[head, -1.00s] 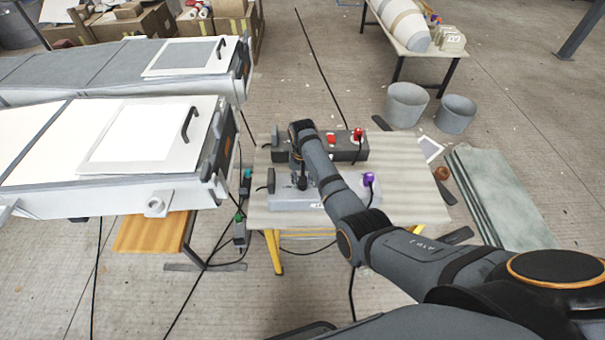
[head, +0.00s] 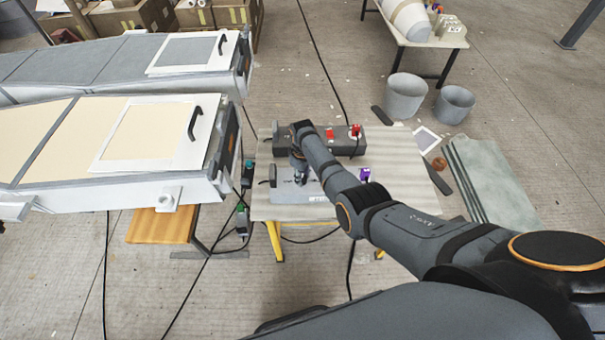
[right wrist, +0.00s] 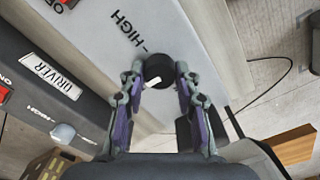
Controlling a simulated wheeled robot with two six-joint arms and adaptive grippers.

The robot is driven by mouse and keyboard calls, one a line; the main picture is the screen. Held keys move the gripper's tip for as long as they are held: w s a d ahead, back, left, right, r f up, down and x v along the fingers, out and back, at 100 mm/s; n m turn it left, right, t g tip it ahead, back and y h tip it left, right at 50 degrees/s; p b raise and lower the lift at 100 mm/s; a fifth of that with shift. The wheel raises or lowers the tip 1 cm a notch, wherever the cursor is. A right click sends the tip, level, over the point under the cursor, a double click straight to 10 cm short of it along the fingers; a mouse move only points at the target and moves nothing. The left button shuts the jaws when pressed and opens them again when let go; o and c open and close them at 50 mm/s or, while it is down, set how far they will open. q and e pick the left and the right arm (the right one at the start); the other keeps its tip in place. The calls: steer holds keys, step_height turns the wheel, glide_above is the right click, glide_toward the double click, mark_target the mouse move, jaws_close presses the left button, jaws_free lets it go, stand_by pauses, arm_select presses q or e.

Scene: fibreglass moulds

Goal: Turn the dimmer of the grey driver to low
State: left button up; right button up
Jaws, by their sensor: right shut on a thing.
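A light grey box (head: 318,191) lies at the front of the small table, with a purple plug (head: 365,174) at its right. In the right wrist view its top (right wrist: 190,45) reads "HIGH" beside a black round dial (right wrist: 158,70) with a white mark. My right gripper (right wrist: 158,82) is shut on this dial from two sides. In the head view the right gripper (head: 298,168) is over the box's left part, and my arm hides some of it. A dark grey box (head: 345,146) stands behind; its label (right wrist: 50,76) reads "DRIVER", and its pale dial (right wrist: 63,132) is free. My left gripper is out of view.
Two long moulds with framed panels lie left; the front panel (head: 143,131) looks cream, the rear panel (head: 187,51) grey. Red parts (head: 355,131) top the dark box. Cables hang by the table's left edge. Buckets (head: 405,98) and sheets stand on the floor at right.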

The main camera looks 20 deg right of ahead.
steer(key=n+p, duration=0.1)
steer(key=n, duration=0.3)
steer(key=shift+r+n, duration=0.1)
steer(key=shift+n, duration=0.2)
steer(key=n, duration=0.4)
steer(key=shift+p, duration=0.3)
steer(key=n, duration=0.5)
steer(key=shift+n+p, duration=0.35)
steer(key=shift+n, duration=1.95)
steer(key=o, duration=1.1)
steer(key=shift+o, duration=0.2)
step_height(320, 180, up, 12)
